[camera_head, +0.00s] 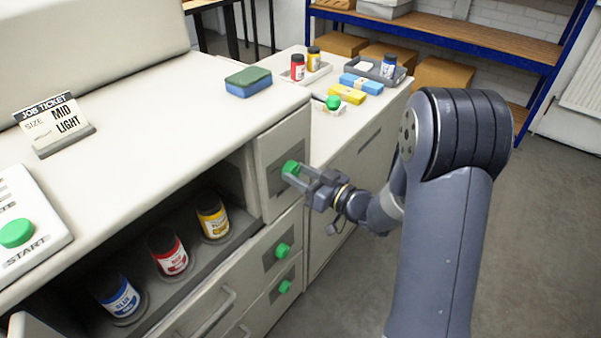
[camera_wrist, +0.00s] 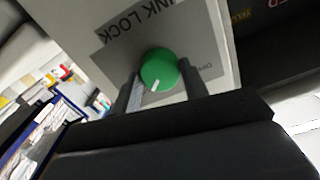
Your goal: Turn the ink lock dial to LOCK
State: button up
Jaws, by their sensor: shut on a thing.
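The green ink lock dial (camera_head: 291,167) sits on a grey plate on the cabinet's end panel, right of the open ink bay. My gripper (camera_head: 298,178) reaches it from the right, its fingers shut on the dial. In the wrist view the round dial (camera_wrist: 160,66) shows between the two dark fingers (camera_wrist: 162,90). Its white pointer mark lies at the lower rim in that picture. The plate's INK LOCK label (camera_wrist: 150,20) appears upside down above it. Small print at the plate's right is too small to read, and the fingers hide part of the plate.
Blue (camera_head: 122,298), red (camera_head: 169,252) and yellow (camera_head: 212,217) ink bottles stand in the bay. Two more green knobs (camera_head: 282,250) (camera_head: 285,286) sit on the drawers below. Open floor lies right.

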dwell(0.4)
jog(key=o, duration=1)
jog(key=shift+c, duration=0.2)
jog(key=v, duration=1)
jog(key=shift+s+d, duration=0.3)
jog(key=x, duration=1.1)
jog(key=shift+d, duration=0.1)
